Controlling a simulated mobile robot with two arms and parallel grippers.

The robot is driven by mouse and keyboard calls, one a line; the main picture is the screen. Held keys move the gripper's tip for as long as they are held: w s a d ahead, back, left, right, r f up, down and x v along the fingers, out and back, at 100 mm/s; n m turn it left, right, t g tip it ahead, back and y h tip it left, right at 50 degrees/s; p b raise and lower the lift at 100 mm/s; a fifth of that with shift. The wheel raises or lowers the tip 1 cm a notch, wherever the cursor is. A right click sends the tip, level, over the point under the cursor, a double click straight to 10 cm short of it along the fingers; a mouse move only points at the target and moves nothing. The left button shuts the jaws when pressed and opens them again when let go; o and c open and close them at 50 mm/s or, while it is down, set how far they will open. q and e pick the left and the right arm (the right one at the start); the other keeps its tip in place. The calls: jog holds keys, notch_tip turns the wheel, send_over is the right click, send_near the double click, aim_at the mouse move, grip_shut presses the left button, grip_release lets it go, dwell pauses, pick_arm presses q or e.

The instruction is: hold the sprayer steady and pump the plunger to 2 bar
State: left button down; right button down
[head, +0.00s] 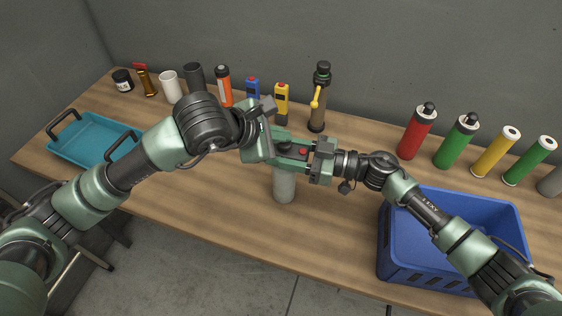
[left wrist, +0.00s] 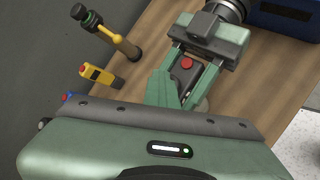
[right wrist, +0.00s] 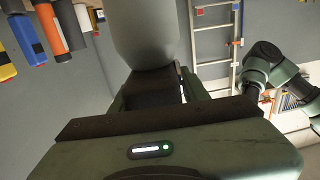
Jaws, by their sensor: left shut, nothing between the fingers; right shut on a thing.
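The sprayer (head: 284,186) is a pale grey bottle standing upright on the bench at mid-front; its top is largely hidden by my grippers. A red round part (head: 303,151) shows between the right fingers, also in the left wrist view (left wrist: 187,63). My right gripper (head: 290,156) comes in from the right, shut around the sprayer's upper part. The pale body (right wrist: 145,30) fills the top middle of the right wrist view. My left gripper (head: 268,157) is shut and empty, close beside the right fingers at the sprayer's top. I cannot make out the plunger or any pressure reading.
A blue crate (head: 400,275) stands right, under my right arm. A teal tray (head: 85,155) lies left. Along the back stand a dark bottle with yellow nozzle (head: 319,100), a yellow device (head: 281,102), and several cylinders, including a red one (head: 416,134). Bench front-left is clear.

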aim_at(280, 146)
pick_arm(q)
jog(key=shift+s+a+f, duration=0.15)
jog(key=shift+f, duration=0.45)
jog(key=shift+s+a+f, duration=0.1)
jog(key=shift+f, duration=0.45)
pick_arm(e)
jog(key=shift+s+a, duration=0.2)
jog(key=shift+s, duration=0.05)
pick_arm(q)
jog(key=shift+f, duration=0.1)
jog(key=shift+w+d+r, duration=0.1)
jog(key=shift+r, duration=3.15)
pick_arm(e)
jog(key=shift+w+d, duration=0.15)
jog(key=shift+w, duration=0.1)
pick_arm(q)
jog(key=shift+r, duration=0.2)
pick_arm(e)
jog(key=shift+d+f, duration=0.1)
jog(key=c, duration=0.7)
grip_release()
jog(key=shift+w, duration=0.1)
pick_arm(q)
jog(key=shift+w+d, duration=0.1)
pick_arm(e)
jog(key=shift+o, duration=0.3)
